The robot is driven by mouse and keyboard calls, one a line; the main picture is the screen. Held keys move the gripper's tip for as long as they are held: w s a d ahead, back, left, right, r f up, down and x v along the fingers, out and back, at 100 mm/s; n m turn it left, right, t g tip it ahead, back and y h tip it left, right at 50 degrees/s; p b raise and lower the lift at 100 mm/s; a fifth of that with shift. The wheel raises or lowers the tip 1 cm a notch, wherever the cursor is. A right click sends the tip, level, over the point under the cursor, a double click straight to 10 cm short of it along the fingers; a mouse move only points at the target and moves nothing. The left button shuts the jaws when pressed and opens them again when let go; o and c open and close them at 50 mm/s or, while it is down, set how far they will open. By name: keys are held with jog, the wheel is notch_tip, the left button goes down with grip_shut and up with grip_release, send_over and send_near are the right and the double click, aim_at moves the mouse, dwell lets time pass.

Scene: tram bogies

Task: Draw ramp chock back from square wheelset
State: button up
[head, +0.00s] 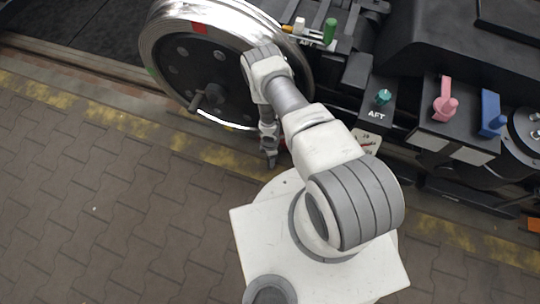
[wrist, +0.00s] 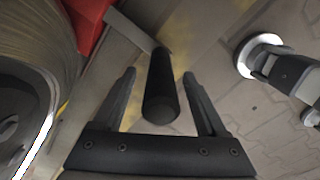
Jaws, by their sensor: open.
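The wheelset (head: 172,62) stands at the upper left of the head view, with a polished rim, a dark disc and a red square mark. Its edge fills the left side of the wrist view (wrist: 40,75). The ramp chock (wrist: 88,22) is a red block beside the wheel in the wrist view, partly cut off by the frame. A grey bar leads from it to a black cylindrical handle (wrist: 161,88). My gripper (wrist: 159,75) is open, with one finger on each side of the handle and gaps visible. In the head view my gripper (head: 270,160) is low beside the wheel; the chock is mostly hidden there.
A dark bogie frame fills the upper right, with a teal knob (head: 383,97) at the AFT label, a pink lever (head: 445,105) and a blue lever (head: 491,115). A green handle (head: 330,31) stands behind the wheel. Brick paving (head: 110,200) at the lower left is clear.

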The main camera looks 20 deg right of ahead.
notch_tip(320, 180, up, 18)
jog(key=p, duration=0.7)
jog(key=shift+f, duration=0.25)
